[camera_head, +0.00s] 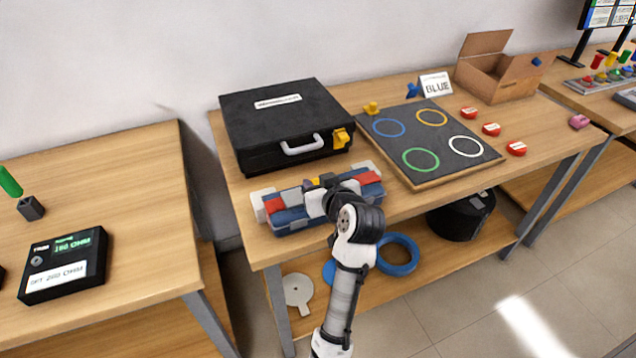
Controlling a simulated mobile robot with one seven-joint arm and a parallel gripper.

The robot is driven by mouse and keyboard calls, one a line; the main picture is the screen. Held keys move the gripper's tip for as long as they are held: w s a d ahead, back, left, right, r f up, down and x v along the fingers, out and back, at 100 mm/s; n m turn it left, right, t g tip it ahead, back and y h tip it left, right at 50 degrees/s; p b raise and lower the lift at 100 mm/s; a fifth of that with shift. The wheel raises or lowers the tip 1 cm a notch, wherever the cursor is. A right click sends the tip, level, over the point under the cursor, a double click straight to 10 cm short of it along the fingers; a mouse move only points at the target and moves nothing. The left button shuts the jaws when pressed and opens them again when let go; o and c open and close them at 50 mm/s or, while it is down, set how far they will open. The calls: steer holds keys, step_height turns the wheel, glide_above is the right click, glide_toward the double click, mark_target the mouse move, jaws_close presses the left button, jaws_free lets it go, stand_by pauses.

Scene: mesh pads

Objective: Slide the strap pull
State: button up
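A long blue unit (292,222) with red sections and light grey ends lies at the front edge of the middle table. A small yellow part (327,179) shows on its far side, behind my wrist. I cannot tell whether this is the strap pull. My gripper (318,196) is over the middle of the blue unit, and my arm comes up from the bottom of the picture. The fingers are hard to make out against the unit, so I cannot tell whether they are open or touching it.
Behind the unit stands a closed black case (285,115) with a yellow latch (341,138). To the right lies a dark board (428,143) with coloured rings. Red pucks (491,129), a BLUE sign (435,85) and an open cardboard box (497,70) are farther right.

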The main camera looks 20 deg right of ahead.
jaws_close()
steer(key=shift+w+d, duration=0.1)
steer(key=shift+d, duration=3.9)
steer(key=o, duration=0.6)
jaws_free()
steer(key=shift+c, duration=0.2)
steer(key=shift+o, duration=0.2)
steer(key=b+v, duration=0.2)
steer(key=v, duration=1.1)
steer(key=shift+s+r, duration=0.2)
steer(key=shift+s, duration=0.15)
